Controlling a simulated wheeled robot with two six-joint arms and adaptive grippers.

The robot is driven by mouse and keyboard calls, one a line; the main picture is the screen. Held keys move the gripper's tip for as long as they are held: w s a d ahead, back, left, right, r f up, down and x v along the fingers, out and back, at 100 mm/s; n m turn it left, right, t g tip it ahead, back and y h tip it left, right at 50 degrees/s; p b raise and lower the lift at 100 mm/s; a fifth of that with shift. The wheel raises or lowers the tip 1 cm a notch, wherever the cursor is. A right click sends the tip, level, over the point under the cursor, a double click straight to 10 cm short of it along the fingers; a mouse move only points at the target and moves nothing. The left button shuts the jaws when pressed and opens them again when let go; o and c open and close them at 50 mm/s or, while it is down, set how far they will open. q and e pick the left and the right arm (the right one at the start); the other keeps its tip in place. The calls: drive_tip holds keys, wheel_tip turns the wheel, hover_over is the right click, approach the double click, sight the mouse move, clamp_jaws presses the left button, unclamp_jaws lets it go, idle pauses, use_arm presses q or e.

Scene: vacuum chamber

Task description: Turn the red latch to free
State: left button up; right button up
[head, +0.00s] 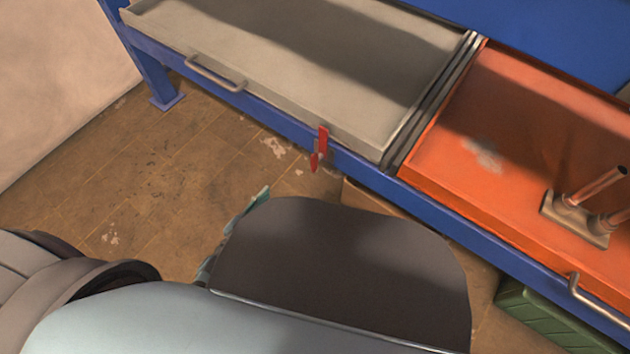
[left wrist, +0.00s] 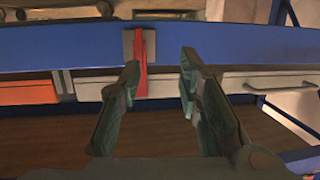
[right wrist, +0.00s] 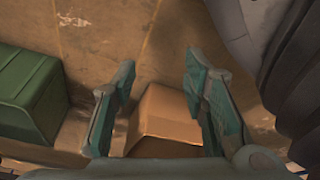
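The red latch (head: 321,145) is on the blue front rail of the bench, below the grey lid's front edge. Its long red part hangs roughly upright. My left gripper (left wrist: 160,72) is open and empty, facing the rail; I cannot tell whether a finger touches the latch. In the head view my left gripper (head: 238,225) is mostly hidden behind my own dark arm part. My right gripper (right wrist: 158,78) is open and empty, pointing down towards the floor.
The grey lid (head: 290,50) has a bar handle (head: 215,75). An orange panel (head: 520,130) with metal posts (head: 580,210) lies to the right. A cardboard box (right wrist: 165,112) and a green crate (right wrist: 28,95) stand on the floor. Floor left of the latch is clear.

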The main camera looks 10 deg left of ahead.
sight(312, 161)
use_arm(q)
drive_tip(key=w+d+h+b, duration=0.1)
drive_tip(key=w+d, duration=0.1)
drive_tip(key=w, duration=0.1)
drive_tip(key=w+d+r+m+t+h+b, duration=0.1)
drive_tip(key=w+d+b, duration=0.1)
drive_tip(key=w, duration=0.2)
drive_tip(key=w+d+b, duration=0.1)
drive_tip(key=w+d, duration=0.1)
drive_tip(key=w, duration=0.1)
drive_tip(key=shift+w+d+r+h, duration=0.2)
drive_tip(key=shift+w+r+h, duration=0.15)
drive_tip(key=shift+h, duration=0.05)
drive_tip(key=b+x, duration=0.1)
drive_tip(key=x, duration=0.3)
drive_tip(key=shift+r+b, duration=0.15)
drive_tip(key=shift+b, duration=0.2)
drive_tip(key=shift+w+r, duration=0.1)
drive_tip(key=shift+w, duration=0.1)
use_arm(e)
drive_tip(key=w+a+r+n, duration=0.1)
drive_tip(key=w+r, duration=0.3)
drive_tip(key=r, duration=0.1)
drive_tip(key=shift+w+a+r, duration=0.2)
drive_tip(key=shift+a+r, duration=0.05)
drive_tip(key=shift+r, duration=0.1)
use_arm(q)
clamp_jaws()
